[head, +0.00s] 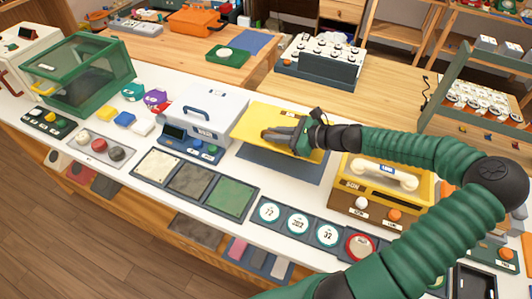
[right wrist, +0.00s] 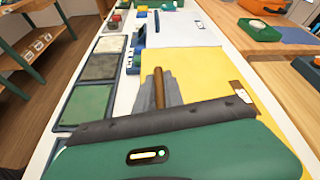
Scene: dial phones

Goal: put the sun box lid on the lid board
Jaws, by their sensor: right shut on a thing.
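The sun box lid (head: 262,115) is a flat yellow panel. My right gripper (head: 272,134) is shut on its brown bar handle. The lid lies over the far part of the dark slate lid board (head: 285,168), whose near part shows bare; I cannot tell whether the two touch. In the right wrist view the lid (right wrist: 195,65) fills the middle, with the grey fingers (right wrist: 158,95) around the handle (right wrist: 159,78). The yellow sun box (head: 384,180) stands open to the right, with a white handset inside. My left gripper is out of view.
A grey-white box (head: 205,110) with a blue handle stands left of the lid. Round number tiles (head: 298,223) and a tray of colour swatches (head: 190,180) lie in front. A green glass case (head: 85,75) stands far left.

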